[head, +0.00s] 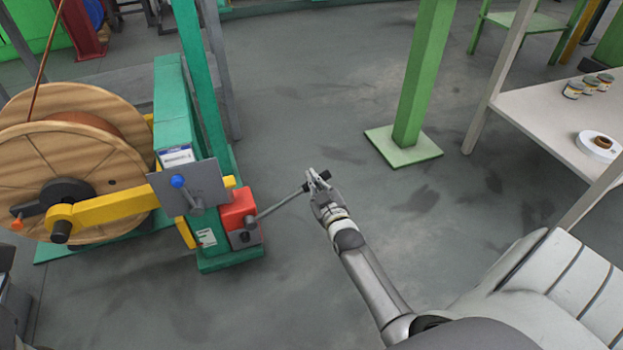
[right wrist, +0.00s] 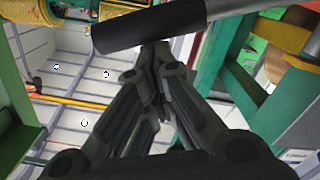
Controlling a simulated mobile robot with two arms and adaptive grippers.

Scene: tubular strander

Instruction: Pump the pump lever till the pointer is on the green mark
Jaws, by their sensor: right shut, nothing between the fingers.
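The pump lever is a thin grey rod (head: 280,206) rising to the right from a red pump block (head: 238,209) and ending in a black grip (head: 326,175). My right gripper (head: 317,182) is at that grip. In the right wrist view the black grip (right wrist: 150,25) crosses the top, just beyond the fingertips of my right gripper (right wrist: 155,58). The fingers are closed together with nothing between them. I cannot tell whether they touch the grip. The pointer and the green mark cannot be made out. My left gripper is not in view.
A wooden cable reel (head: 100,165) with a yellow arm (head: 110,210) stands at the left. A blue knob (head: 177,181) sits by a grey plate near the pump. A green post (head: 420,80) and a white table (head: 545,110) stand to the right. The floor between is clear.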

